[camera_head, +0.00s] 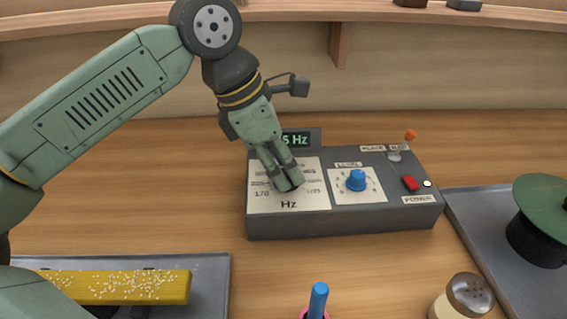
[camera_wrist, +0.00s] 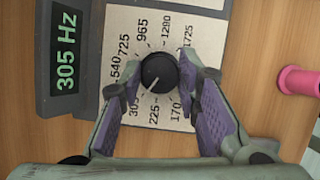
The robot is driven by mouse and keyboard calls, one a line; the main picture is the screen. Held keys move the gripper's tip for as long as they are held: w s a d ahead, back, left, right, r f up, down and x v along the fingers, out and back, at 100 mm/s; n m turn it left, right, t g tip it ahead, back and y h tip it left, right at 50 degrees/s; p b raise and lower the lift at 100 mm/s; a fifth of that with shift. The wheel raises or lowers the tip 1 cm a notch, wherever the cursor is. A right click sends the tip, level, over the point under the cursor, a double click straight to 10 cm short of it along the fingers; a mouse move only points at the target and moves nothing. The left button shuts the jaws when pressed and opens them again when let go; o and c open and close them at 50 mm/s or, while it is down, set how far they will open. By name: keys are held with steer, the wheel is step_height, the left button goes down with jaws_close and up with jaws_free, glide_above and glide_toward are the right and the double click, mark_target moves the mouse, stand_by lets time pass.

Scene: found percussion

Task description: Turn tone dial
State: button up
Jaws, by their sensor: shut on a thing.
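The tone dial (camera_wrist: 158,72) is a round black knob on a white panel (camera_head: 310,199) marked with numbers from 170 to 1725. Its pale pointer line points toward the 305 and 225 marks. The display (camera_wrist: 67,50) reads 305 Hz in the wrist view. My gripper (camera_head: 289,184) reaches down onto this panel on the left part of the dark grey box (camera_head: 345,222). In the wrist view its two purple-padded fingers stand on either side of the dial, shut on it. In the head view the fingers hide the dial.
A blue knob (camera_head: 357,180), a red switch (camera_head: 411,183) and an orange-tipped lever (camera_head: 409,135) sit to the right on the box. A yellow bar (camera_head: 140,286), a shaker (camera_head: 468,297), a blue-handled item (camera_head: 318,300) and a green-topped pot (camera_head: 545,215) surround it.

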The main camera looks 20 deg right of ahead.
steer(key=o, duration=1.1)
steer(key=shift+o, duration=0.2)
steer(key=v, duration=1.2)
